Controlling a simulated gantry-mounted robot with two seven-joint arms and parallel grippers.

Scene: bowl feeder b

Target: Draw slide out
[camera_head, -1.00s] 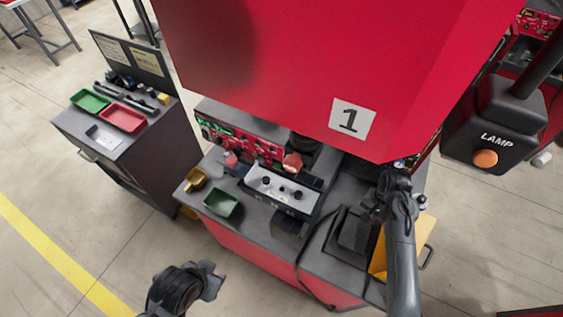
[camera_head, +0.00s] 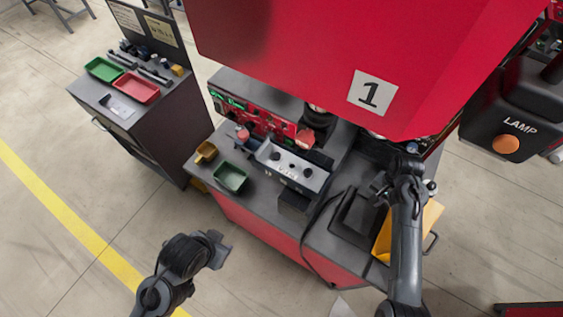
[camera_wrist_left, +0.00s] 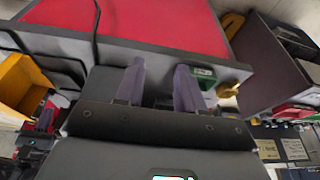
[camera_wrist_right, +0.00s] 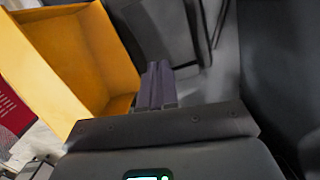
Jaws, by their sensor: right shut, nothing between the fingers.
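I cannot tell for sure which part is the slide. A pale grey block with dark round knobs (camera_head: 291,166) sits on the machine's dark worktop (camera_head: 262,200). A dark raised box (camera_head: 358,217) stands to its right, near the yellow bin (camera_head: 384,240). My right gripper (camera_head: 380,188) is over the right part of the worktop. In the right wrist view its fingers (camera_wrist_right: 157,85) are together and empty, beside the yellow bin (camera_wrist_right: 85,60). My left gripper (camera_head: 218,248) is in front of the machine, away from the worktop. In the left wrist view its fingers (camera_wrist_left: 160,85) are apart and empty.
A red hood marked 1 (camera_head: 320,60) overhangs the worktop. A green tray (camera_head: 231,177) and a small yellow scoop-like container (camera_head: 206,152) are on the worktop's left. A dark lamp box (camera_head: 513,115) hangs at right. A side cabinet (camera_head: 150,125) stands left. The floor in front is clear.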

